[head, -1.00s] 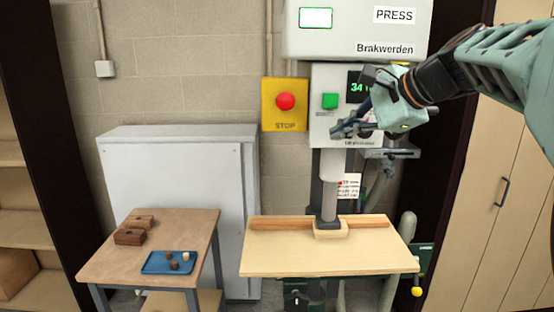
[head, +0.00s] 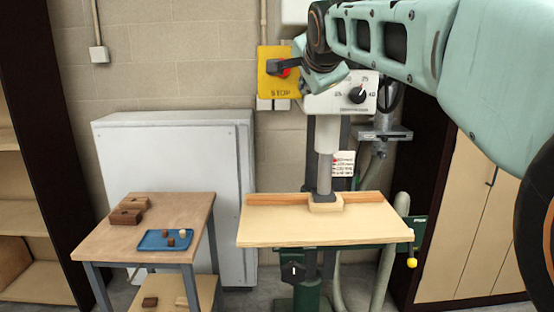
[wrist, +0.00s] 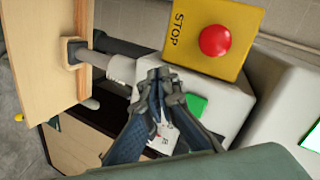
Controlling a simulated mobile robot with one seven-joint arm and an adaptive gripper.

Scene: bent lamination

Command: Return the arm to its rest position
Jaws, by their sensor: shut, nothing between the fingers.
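My arm reaches in from the right of the head view, across the upper part of the press (head: 325,165). My gripper (head: 277,69) is in front of the yellow STOP plate (head: 270,85) and partly hides the red button (head: 284,72). In the wrist view my gripper (wrist: 163,76) is shut with its fingertips together and nothing between them. The STOP plate (wrist: 200,28), the red button (wrist: 215,40) and a green button (wrist: 197,104) lie beyond the fingers. I cannot tell whether the fingers touch anything.
The press table (head: 320,228) holds a wooden strip (head: 280,199). At left stand a small table (head: 108,238) with wooden blocks (head: 127,212) and a blue tray (head: 150,242), and a grey cabinet (head: 175,150). A tall cupboard (head: 450,235) stands at right.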

